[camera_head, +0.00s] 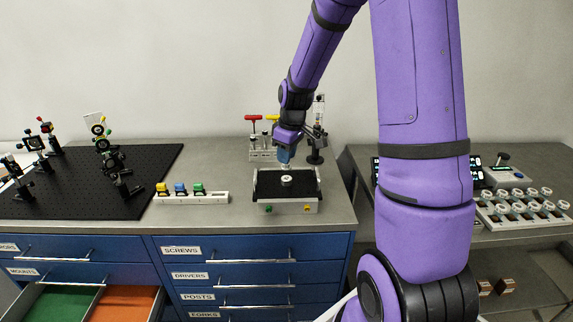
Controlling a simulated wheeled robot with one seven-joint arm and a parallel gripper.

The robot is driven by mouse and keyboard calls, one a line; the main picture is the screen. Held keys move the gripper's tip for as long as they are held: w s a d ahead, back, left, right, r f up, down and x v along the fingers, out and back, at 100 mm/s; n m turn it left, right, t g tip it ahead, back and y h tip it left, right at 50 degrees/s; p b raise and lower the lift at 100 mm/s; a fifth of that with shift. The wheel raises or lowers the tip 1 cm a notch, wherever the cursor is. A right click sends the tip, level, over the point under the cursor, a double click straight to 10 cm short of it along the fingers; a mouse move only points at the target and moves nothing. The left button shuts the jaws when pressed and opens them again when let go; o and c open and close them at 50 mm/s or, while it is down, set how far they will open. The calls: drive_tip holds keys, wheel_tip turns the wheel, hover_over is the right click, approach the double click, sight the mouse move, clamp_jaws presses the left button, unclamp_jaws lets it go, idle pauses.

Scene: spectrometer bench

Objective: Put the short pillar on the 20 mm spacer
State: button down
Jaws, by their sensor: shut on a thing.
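My gripper (285,161) is above the back part of a small tray with a black top, in the middle of the bench. It is shut on a small pale piece (285,167), which seems to be the short pillar; only its lower end shows under the fingers. A round pale disc with a dark centre (287,182), which seems to be the 20 mm spacer, lies on the black top, just below and in front of the gripper. The held piece looks apart from the disc, but the exact gap cannot be told.
A rack with red and yellow handled drivers (258,155) stands behind. A black breadboard (70,205) carries optics. An open drawer (95,290) juts out at lower left.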

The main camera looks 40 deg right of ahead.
sight(286, 167)
wheel_tip(286, 167, down, 4)
drive_tip(key=shift+r, duration=0.25)
drive_tip(key=c, duration=1)
unclamp_jaws()
drive_tip(key=shift+s, duration=0.1)
wheel_tip(286, 167, up, 12)
drive_tip(key=s, duration=0.2)
drive_tip(key=s+a+r+m+t+h, duration=0.1)
drive_tip(key=s+a+r+m+t, duration=0.1)
drive_tip(key=s+a+r, duration=0.7)
drive_tip(key=shift+s+a+r+m+t, duration=0.25)
drive_tip(key=shift+s+a+r+m, duration=0.4)
drive_tip(key=shift+s, duration=1.9)
drive_tip(key=shift+s+a+r+m+t, duration=0.35)
drive_tip(key=shift+s+a+r, duration=0.4)
drive_tip(key=shift+s, duration=1.85)
drive_tip(key=shift+s+a+r+m+t, duration=0.2)
drive_tip(key=shift+s+a+r+m, duration=0.5)
drive_tip(key=shift+s, duration=1.85)
